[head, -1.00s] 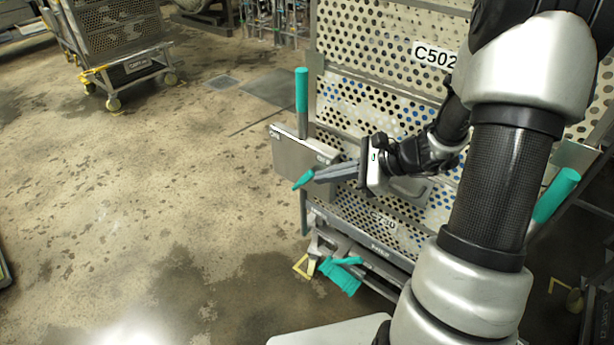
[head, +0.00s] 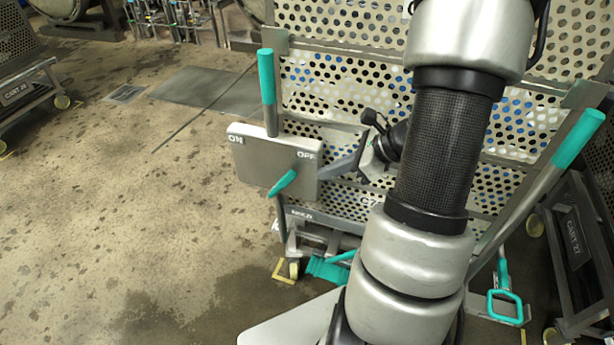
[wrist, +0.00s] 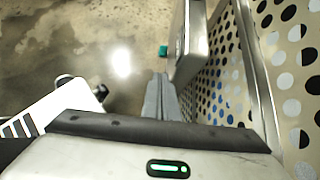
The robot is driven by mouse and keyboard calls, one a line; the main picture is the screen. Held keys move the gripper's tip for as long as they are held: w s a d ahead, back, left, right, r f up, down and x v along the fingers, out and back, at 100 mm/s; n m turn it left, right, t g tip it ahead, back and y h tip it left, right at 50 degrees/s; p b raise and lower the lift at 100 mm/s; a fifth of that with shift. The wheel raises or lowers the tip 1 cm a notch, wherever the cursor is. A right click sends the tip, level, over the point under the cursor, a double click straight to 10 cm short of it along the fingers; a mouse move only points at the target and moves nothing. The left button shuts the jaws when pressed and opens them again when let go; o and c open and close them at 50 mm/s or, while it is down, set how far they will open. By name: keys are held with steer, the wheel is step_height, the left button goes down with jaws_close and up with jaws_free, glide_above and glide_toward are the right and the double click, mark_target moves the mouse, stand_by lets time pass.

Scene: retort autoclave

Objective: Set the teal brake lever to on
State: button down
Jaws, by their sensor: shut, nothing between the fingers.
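The teal brake lever (head: 283,183) is on the front of a grey box (head: 255,160) marked ON at its left and OFF at its right. The lever slants down-left and sits below the OFF side. My gripper (head: 325,172) is shut and empty, with its fingertips by the box's right edge, to the right of the lever. In the head view I cannot tell whether the fingers touch the box. The wrist view shows the closed fingers (wrist: 162,90) beside the box (wrist: 191,45), with a small teal piece (wrist: 163,50) beyond their tips.
The perforated cart (head: 330,90) stands behind the box, with teal-gripped handles at left (head: 267,80) and right (head: 578,138). A teal pedal (head: 325,268) is low under it. Another cart (head: 575,240) stands close at right.

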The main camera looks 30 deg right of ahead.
mark_target(282, 185)
steer(key=b+x, duration=0.2)
steer(key=x, duration=0.7)
steer(key=shift+b, duration=0.3)
steer(key=shift+w+a, duration=0.1)
steer(key=shift+a, duration=0.05)
